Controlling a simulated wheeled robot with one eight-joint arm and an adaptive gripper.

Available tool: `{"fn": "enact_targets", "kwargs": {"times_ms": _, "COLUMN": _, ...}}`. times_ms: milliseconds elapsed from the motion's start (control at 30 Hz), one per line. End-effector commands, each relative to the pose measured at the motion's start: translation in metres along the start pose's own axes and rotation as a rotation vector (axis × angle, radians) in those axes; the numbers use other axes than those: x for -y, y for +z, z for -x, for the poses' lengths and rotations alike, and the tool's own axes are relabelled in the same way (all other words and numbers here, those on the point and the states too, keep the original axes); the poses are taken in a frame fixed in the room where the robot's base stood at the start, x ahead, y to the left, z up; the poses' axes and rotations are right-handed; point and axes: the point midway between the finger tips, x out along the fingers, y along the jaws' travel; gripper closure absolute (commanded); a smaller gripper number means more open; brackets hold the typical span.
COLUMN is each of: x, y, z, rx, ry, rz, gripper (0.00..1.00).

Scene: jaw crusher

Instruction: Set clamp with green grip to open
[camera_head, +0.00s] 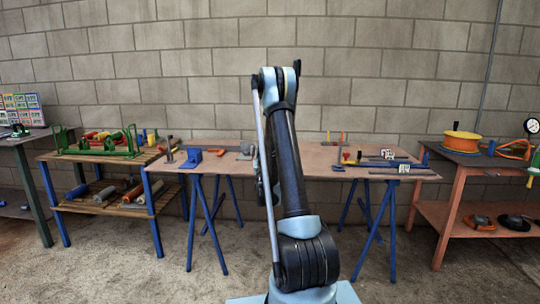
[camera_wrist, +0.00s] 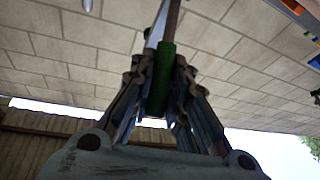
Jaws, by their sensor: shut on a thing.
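The clamp's green grip (camera_wrist: 166,58) shows in the wrist view, with a narrow grey and brown bar running up from it to the top edge. My gripper (camera_wrist: 160,76) has its dark fingers on both sides of the green grip and is shut on it. The far end of the bar is out of frame, and I cannot tell how the clamp's jaws stand. In the head view my own arm covers my gripper and the held clamp.
A brown worktable (camera_head: 318,158) on blue trestles spans the middle, with a blue block (camera_head: 191,159) at left and long tools (camera_head: 386,162) at right. A wooden shelf (camera_head: 98,152) stands left. A red-brown table (camera_head: 466,162) with an orange spool (camera_head: 461,140) stands right.

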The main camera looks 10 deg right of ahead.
Motion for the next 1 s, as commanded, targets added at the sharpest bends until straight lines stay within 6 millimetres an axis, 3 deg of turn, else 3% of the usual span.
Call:
{"fn": "enact_targets", "kwargs": {"times_ms": 33, "x": 0.0117, "y": 0.0004, "z": -0.0009, "rx": -0.004, "ry": -0.015, "rz": -0.002, "gripper": 1.0}}
{"fn": "enact_targets", "kwargs": {"times_ms": 133, "x": 0.0157, "y": 0.0006, "z": -0.0018, "rx": -0.012, "ry": -0.016, "rz": -0.002, "gripper": 1.0}}
{"fn": "enact_targets", "kwargs": {"times_ms": 633, "x": 0.0156, "y": 0.0017, "z": -0.0015, "rx": -0.016, "ry": -0.016, "rz": -0.002, "gripper": 1.0}}
{"fn": "enact_targets", "kwargs": {"times_ms": 667, "x": 0.0156, "y": 0.0017, "z": -0.0015, "rx": -0.016, "ry": -0.016, "rz": -0.002, "gripper": 0.77}}
{"fn": "enact_targets", "kwargs": {"times_ms": 733, "x": 0.0154, "y": 0.0016, "z": -0.0016, "rx": -0.017, "ry": -0.015, "rz": -0.002, "gripper": 0.64}}
{"fn": "enact_targets", "kwargs": {"times_ms": 1000, "x": 0.0131, "y": 0.0011, "z": -0.0024, "rx": -0.019, "ry": -0.011, "rz": -0.001, "gripper": 0.64}}
